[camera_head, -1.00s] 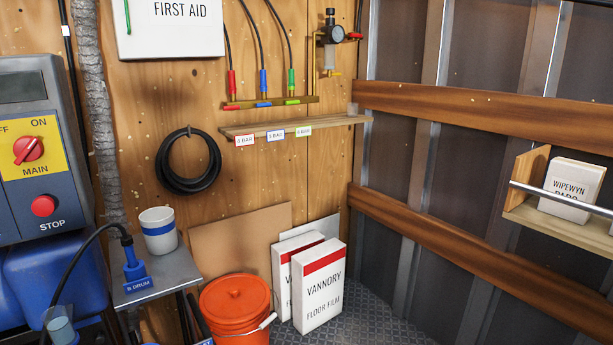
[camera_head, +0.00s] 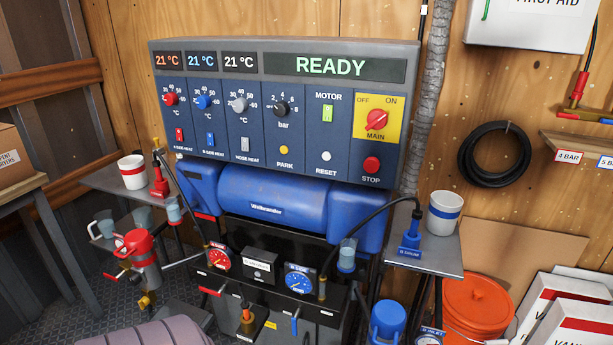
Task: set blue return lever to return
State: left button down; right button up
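A small blue lever (camera_head: 295,326) is on the black lower front of the machine, below the blue-rimmed gauge (camera_head: 299,280). It looks roughly upright; its position label is too small to read. A matching red lever (camera_head: 211,291) lies to the left, below the red gauge (camera_head: 218,258), and looks nearly level. The control panel (camera_head: 285,110) above reads READY. Neither of my grippers is in view.
Side shelves hold a red-banded cup (camera_head: 132,171) and a blue-banded cup (camera_head: 444,213). A red-topped metal piece (camera_head: 136,250) stands at left. An orange bucket (camera_head: 474,312) is at lower right. A ribbed greyish-pink thing (camera_head: 150,336) covers the bottom left. Dark hoses hang beside the machine.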

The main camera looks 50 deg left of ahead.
aim_at(296, 315)
jog(key=u, duration=1.75)
jog(key=j+z, duration=0.1)
jog(key=j, duration=2.2)
jog(key=k+z, duration=0.05)
